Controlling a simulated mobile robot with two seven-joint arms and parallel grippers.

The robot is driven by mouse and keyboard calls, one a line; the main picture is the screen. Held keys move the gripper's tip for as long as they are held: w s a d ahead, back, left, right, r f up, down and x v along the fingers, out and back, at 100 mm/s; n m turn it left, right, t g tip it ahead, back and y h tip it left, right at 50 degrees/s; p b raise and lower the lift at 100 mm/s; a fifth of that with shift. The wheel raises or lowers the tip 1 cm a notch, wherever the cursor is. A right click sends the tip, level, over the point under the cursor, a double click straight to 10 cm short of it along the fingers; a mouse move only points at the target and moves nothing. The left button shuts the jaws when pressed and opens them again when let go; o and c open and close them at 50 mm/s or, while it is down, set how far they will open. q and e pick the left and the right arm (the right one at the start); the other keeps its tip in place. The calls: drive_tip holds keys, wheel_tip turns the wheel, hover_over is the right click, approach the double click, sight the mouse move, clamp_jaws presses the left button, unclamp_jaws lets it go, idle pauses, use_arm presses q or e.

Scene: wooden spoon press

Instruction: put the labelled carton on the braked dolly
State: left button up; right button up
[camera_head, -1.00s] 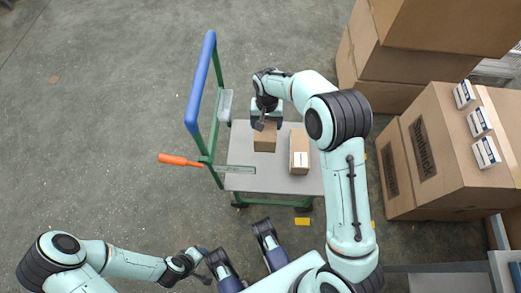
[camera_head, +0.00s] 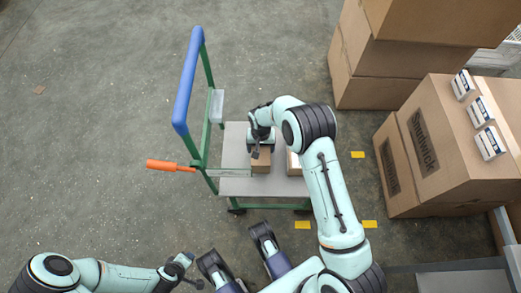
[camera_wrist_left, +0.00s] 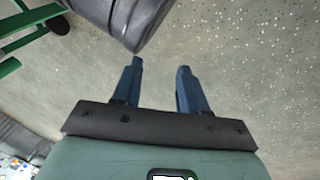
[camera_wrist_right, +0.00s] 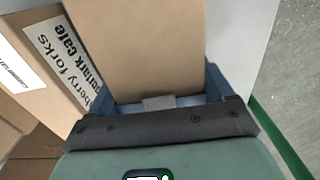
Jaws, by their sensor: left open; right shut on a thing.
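The dolly (camera_head: 236,187) has a grey deck, green frame, blue push handle and orange lever (camera_head: 170,165). My right gripper (camera_head: 260,147) is shut on a plain brown carton (camera_head: 261,161) over the deck; in the right wrist view this carton (camera_wrist_right: 140,45) fills the space between the fingers. I cannot tell whether it touches the deck. A second carton (camera_head: 293,163), partly hidden by my right arm, is to its right; the right wrist view shows this carton's white printed label (camera_wrist_right: 62,55). My left gripper (camera_wrist_left: 160,68) is open and empty above bare floor.
Large brown cartons (camera_head: 433,140) stand on the right, with several small white-and-blue boxes (camera_head: 478,112) on top. More big cartons (camera_head: 375,75) are stacked behind. Yellow floor marks (camera_head: 357,155) lie right of the dolly.

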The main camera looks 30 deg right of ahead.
use_arm(q)
drive_tip(key=shift+s+a+f+g, duration=0.1)
drive_tip(key=shift+s+f+g, duration=0.2)
drive_tip(key=shift+s+f, duration=0.3)
use_arm(e)
drive_tip(key=shift+f, duration=1.1)
drive_tip(key=shift+f, duration=0.1)
drive_tip(key=o, duration=1.3)
use_arm(q)
drive_tip(key=shift+s+f, duration=0.15)
drive_tip(key=shift+s, duration=0.1)
drive_tip(key=shift+w, duration=0.1)
use_arm(e)
wheel_tip(320, 180, up, 6)
drive_tip(key=shift+r+p, duration=0.1)
drive_tip(key=shift+p, duration=0.6)
use_arm(q)
drive_tip(key=r, duration=0.1)
drive_tip(key=d+r+p, duration=0.1)
drive_tip(key=r, duration=0.2)
drive_tip(key=shift+d+r, duration=0.25)
drive_tip(key=shift+d, duration=0.15)
use_arm(e)
wheel_tip(320, 180, up, 6)
